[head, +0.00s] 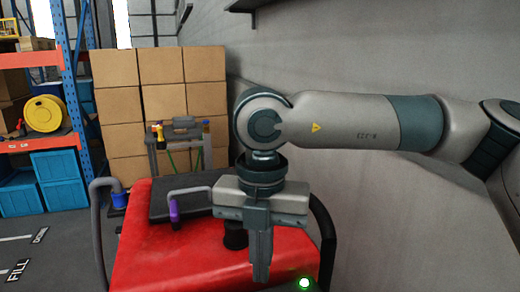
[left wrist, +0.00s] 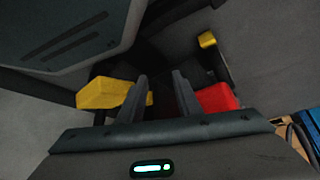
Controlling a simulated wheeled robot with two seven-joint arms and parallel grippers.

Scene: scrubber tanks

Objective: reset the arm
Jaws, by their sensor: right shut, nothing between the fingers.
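My right arm comes in from the right edge of the head view, across the grey wall, and bends down at a round joint. My right gripper (head: 261,272) points straight down, shut and empty, in front of the red scrubber (head: 160,255). Whether it touches the scrubber I cannot tell. My left gripper (left wrist: 158,80) shows only in the left wrist view; its two dark fingers stand apart with nothing visible between them. A yellow part (left wrist: 104,94) and a red part (left wrist: 216,98) lie beyond the fingers; what they belong to is unclear.
The scrubber carries a dark lid (head: 185,197), a purple-gripped handle (head: 174,210) and curved hoses. Stacked cartons (head: 115,75) stand behind it. A blue-and-orange rack with blue bins (head: 58,180) is at left. A grey wall (head: 400,60) fills the right side.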

